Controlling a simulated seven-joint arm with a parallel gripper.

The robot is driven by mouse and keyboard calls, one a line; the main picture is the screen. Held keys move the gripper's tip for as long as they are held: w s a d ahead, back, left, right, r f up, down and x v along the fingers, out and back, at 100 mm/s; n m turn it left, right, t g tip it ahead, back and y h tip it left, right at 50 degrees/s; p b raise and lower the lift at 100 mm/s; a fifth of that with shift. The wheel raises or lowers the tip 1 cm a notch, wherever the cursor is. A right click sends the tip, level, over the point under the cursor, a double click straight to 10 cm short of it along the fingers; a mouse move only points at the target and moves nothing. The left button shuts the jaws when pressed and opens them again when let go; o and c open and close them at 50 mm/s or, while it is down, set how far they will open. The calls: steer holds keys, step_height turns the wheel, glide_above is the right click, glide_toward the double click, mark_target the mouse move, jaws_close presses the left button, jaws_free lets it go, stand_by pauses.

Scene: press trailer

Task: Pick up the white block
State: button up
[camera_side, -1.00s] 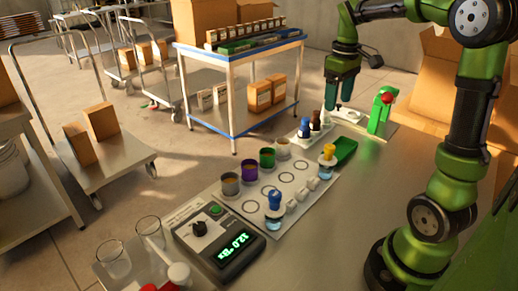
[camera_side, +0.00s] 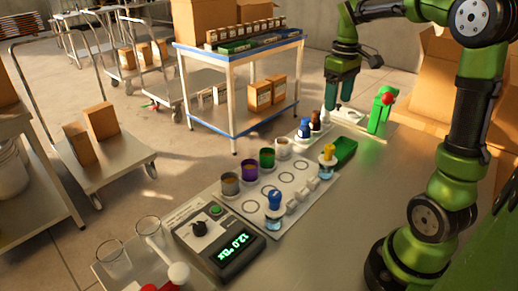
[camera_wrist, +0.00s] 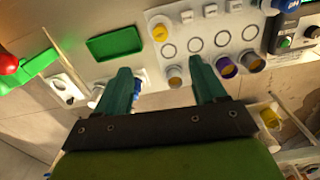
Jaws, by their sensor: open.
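Several small white blocks stand in a row along the right edge of the white ringed board; one white block (camera_side: 291,206) is nearest the front, beside the blue-capped bottle (camera_side: 274,203). In the wrist view the white blocks appear at the top, one white block (camera_wrist: 187,16) among them. My gripper (camera_side: 340,100) is above the far end of the table, beyond the board and well apart from the blocks. In the wrist view its two green fingers (camera_wrist: 160,68) are spread with nothing between them.
The board (camera_side: 250,208) carries coloured cups and a yellow-capped bottle (camera_side: 327,160). A green tray (camera_side: 344,151) lies beside it. A green press with a red knob (camera_side: 381,110) stands right of my gripper. A scale (camera_side: 222,240) sits at the front. The table right of the board is clear.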

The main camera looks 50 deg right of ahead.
steer(key=shift+c, duration=0.8)
glide_above(303, 191)
step_height(303, 191, down, 8)
steer(key=shift+n, duration=0.4)
steer(key=f, duration=1)
steer(key=shift+w+d+f, duration=0.1)
steer(key=shift+w+f, duration=0.15)
steer(key=shift+w, duration=0.05)
steer(key=f, duration=0.5)
steer(key=shift+s+f, duration=0.1)
steer(key=shift+s, duration=0.1)
steer(key=c, duration=1.1)
